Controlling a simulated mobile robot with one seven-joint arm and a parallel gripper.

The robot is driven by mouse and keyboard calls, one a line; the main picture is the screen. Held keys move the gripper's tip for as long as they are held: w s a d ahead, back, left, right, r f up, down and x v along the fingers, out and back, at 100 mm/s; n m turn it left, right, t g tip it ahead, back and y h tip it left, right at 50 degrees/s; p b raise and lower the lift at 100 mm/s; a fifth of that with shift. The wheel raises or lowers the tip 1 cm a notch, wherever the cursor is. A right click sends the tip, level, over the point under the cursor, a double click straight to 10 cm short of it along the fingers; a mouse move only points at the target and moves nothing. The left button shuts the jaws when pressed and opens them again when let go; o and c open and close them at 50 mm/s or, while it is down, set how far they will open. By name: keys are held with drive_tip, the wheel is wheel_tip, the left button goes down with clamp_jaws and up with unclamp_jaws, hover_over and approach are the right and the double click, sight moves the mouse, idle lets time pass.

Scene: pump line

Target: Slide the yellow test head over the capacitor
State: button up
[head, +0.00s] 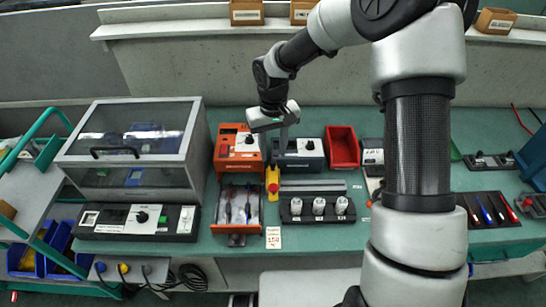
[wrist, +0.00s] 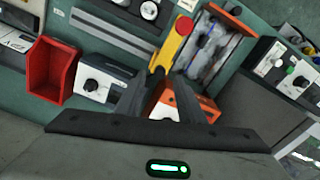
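The yellow test head (head: 272,174), with a red knob at its front, stands at the left end of a grey rail (head: 315,186). In the wrist view the test head (wrist: 172,48) lies just beyond my fingertips. Three pale capacitors (head: 318,205) stand upright in a black holder in front of the rail, right of the test head. Part of the capacitor row (wrist: 150,10) shows at the wrist view's top edge. My gripper (head: 283,152) points down behind the test head. Its fingers (wrist: 163,82) have a gap between them and hold nothing visible. Whether they touch the test head is unclear.
An orange instrument (head: 238,148) and a grey dial box (head: 300,155) stand behind. An orange-ended tray (head: 240,205) with tools lies left of the test head. A red bin (head: 342,147) stands right of the dial box. A clear-lidded case (head: 135,145) fills the left.

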sight(273, 161)
drive_tip(key=shift+f, duration=1.8)
clamp_jaws()
